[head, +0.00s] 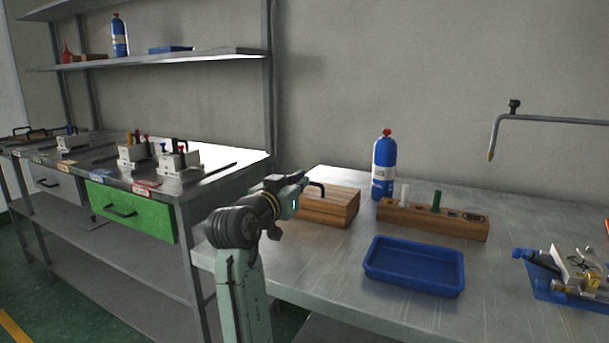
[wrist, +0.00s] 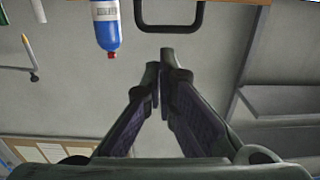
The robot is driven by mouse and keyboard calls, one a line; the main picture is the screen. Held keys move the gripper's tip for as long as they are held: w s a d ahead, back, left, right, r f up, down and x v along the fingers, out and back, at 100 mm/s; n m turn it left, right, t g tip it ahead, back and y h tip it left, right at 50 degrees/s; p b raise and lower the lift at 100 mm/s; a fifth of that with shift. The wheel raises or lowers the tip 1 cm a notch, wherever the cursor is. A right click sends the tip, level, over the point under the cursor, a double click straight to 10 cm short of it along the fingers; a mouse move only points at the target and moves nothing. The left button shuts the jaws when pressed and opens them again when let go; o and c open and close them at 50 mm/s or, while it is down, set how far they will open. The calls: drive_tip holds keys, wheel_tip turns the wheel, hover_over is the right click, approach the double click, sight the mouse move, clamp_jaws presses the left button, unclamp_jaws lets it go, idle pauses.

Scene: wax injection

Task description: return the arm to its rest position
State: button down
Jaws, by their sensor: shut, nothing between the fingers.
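My arm rises in front of the right-hand bench in the head view, bent at the elbow. My gripper (head: 302,183) is at its far end, beside the wooden block (head: 335,208) with a black handle. The finger shapes are small there. In the wrist view my gripper (wrist: 160,70) has its fingers together with nothing between them. The black handle (wrist: 168,29) shows beyond the fingertips, apart from them in the picture. The wrist picture appears inverted, with the blue bottle (wrist: 105,25) cap-down at the top.
The blue bottle (head: 383,166), a wooden rack (head: 455,223) with white and green pegs, a blue tray (head: 413,267) and a metal device on a blue base (head: 575,271) stand on the right bench. A bent pipe (head: 545,119) hangs above. The left bench has a green drawer (head: 130,211).

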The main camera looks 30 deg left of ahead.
drive_tip(key=shift+s+d+f, duration=0.1)
drive_tip(key=shift+s+f, duration=0.2)
drive_tip(key=shift+s, duration=0.5)
drive_tip(key=shift+s+f, duration=0.3)
drive_tip(key=shift+s, duration=0.5)
